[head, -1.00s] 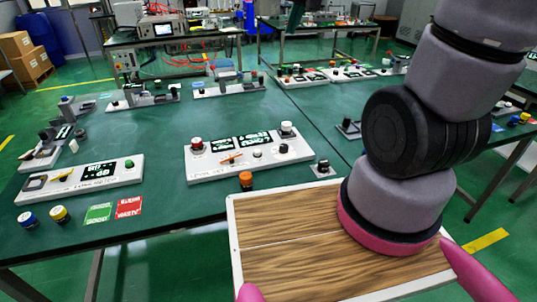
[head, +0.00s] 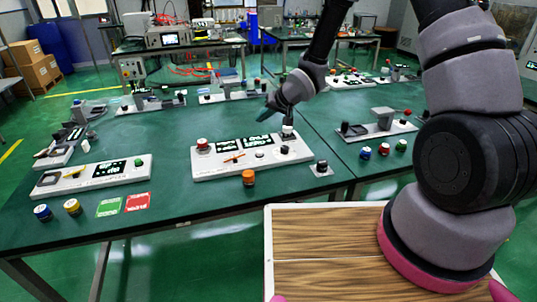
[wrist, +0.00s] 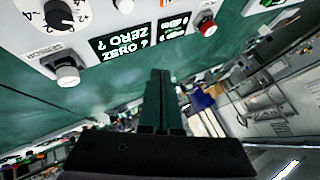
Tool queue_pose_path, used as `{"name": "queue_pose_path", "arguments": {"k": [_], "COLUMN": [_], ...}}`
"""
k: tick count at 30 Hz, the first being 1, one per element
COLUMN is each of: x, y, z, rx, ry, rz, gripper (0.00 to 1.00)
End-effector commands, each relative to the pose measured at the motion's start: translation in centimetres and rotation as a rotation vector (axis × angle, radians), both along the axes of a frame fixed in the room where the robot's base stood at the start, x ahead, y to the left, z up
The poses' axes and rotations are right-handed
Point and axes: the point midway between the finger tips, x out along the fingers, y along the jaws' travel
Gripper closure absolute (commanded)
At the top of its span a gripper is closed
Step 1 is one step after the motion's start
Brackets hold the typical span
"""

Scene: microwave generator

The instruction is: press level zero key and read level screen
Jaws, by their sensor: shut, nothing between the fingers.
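The middle white panel (head: 225,168) stands on the green table in the head view. It carries a red button (head: 202,145), two dark screens (head: 258,141) with white text, an orange lever (head: 234,157) and a white-topped button (head: 287,131) at its right. In the wrist view the larger screen (wrist: 122,40) partly reads "ZERO ?". The white button (wrist: 66,71) and a numbered black knob (wrist: 58,14) are there too. My gripper (head: 262,119) is shut and empty, above and behind the panel, apart from the button. Its fingers (wrist: 161,92) show in the wrist view.
Another white panel (head: 95,175) with a screen and yellow lever lies left. An orange knob (head: 248,177) and a small black-knobbed box (head: 321,168) stand in front. Several coloured buttons (head: 383,149) and a grey-topped panel (head: 378,130) are at right.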

Motion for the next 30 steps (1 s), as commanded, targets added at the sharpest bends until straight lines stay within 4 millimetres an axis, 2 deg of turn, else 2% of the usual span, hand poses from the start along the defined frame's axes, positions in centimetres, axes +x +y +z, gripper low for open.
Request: {"name": "queue_pose_path", "arguments": {"k": [5, 19, 30], "x": [-0.5, -0.5, -0.6], "y": [1.1, 1.2, 1.1], "z": [-1.3, -1.9, -6.8], "rx": [0.029, 0.029, 0.029], "ry": [0.012, 0.013, 0.014], "rz": [0.018, 0.017, 0.018], "gripper": [1.0, 1.0, 1.0]}}
